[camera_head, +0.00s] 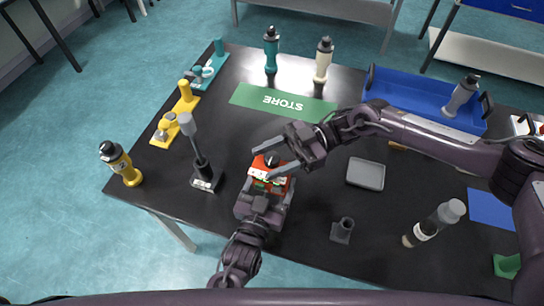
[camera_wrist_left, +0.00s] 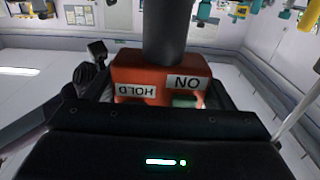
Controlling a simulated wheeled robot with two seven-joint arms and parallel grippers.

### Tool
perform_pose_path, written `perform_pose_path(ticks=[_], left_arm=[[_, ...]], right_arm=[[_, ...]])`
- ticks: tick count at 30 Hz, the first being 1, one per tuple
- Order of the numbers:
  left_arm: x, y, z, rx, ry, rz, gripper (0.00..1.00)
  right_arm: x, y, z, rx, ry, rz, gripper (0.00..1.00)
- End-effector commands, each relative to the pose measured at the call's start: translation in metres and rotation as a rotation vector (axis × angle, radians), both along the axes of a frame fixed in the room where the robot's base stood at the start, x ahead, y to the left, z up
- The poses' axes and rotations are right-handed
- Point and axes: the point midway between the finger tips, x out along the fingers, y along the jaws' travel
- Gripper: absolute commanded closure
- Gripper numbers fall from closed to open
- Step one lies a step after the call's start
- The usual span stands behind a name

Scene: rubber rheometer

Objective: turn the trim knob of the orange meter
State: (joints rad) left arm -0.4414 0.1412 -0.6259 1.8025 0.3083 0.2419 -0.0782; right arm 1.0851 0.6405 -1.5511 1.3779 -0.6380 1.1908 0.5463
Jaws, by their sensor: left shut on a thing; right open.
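The orange meter (camera_head: 274,181) is at the front middle of the black table, and its face fills the middle of the left wrist view (camera_wrist_left: 150,72). It has HOLD and ON labels, upside down there, and a green button (camera_wrist_left: 186,101). My left gripper (camera_head: 268,187) is shut on the meter from the front.
A dark stand with a grey paddle (camera_head: 203,170) is close left of the meter. A grey tray (camera_head: 366,174) and a small dark holder (camera_head: 342,231) are to the right. A green STORE mat (camera_head: 284,103) lies behind. A blue bin (camera_head: 420,97) is at the back right.

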Motion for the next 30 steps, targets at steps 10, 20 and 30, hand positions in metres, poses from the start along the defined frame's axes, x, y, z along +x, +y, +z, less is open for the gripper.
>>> perform_pose_path(ticks=[10,20,30], left_arm=[[0.0002,0.0003,0.0001,0.0,0.0,0.001,0.52],[0.0002,0.0002,0.0002,0.0,-0.001,0.001,0.52],[-0.0001,-0.0002,0.0001,0.0,-0.001,-0.001,0.52]], right_arm=[[-0.0001,0.0005,0.0001,0.0,0.0,0.0,0.62],[-0.0001,0.0003,0.0,0.0,-0.001,-0.002,0.93],[-0.003,0.0009,-0.0017,0.005,0.006,-0.118,0.93]])
